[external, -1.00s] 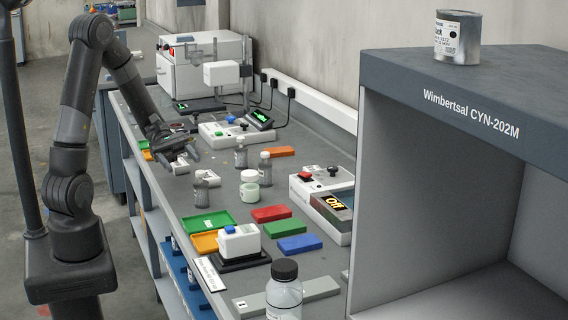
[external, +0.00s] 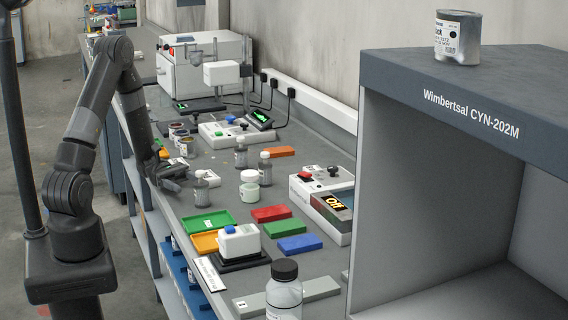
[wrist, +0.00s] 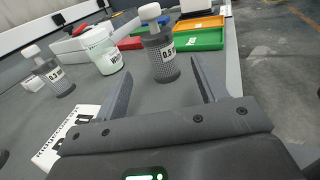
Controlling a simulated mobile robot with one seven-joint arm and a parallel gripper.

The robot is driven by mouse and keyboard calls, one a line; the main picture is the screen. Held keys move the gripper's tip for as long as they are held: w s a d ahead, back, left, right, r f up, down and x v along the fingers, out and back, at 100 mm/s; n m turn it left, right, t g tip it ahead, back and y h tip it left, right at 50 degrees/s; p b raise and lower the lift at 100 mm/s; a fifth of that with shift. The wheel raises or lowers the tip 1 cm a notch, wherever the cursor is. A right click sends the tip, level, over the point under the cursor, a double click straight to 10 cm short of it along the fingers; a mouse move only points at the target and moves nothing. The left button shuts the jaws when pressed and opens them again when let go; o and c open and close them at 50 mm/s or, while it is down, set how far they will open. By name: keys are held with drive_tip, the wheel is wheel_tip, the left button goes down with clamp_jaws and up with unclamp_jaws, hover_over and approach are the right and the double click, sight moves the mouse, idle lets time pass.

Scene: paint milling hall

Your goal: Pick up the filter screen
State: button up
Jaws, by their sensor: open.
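My gripper (external: 182,179) is low over the near-left edge of the grey bench (external: 225,165). In the wrist view my gripper (wrist: 161,68) is open, with its two dark fingers apart. The same bottle (external: 201,190) shows just right of my gripper in the external view.
A white printed card (wrist: 66,138) lies left of my gripper. A pale green-white jar (external: 250,192) and more grey bottles (external: 265,168) stand beyond. A green tray (external: 208,222), coloured blocks (external: 285,229) and a white switch box (external: 313,192) occupy the bench.

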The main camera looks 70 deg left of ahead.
sight(201, 189)
drive_tip(key=x, duration=0.7)
drive_tip(key=shift+w+d, duration=0.1)
drive_tip(key=shift+d, duration=0.2)
drive_tip(key=shift+c, duration=0.5)
drive_tip(key=shift+r, duration=0.1)
drive_tip(key=c, duration=1.1)
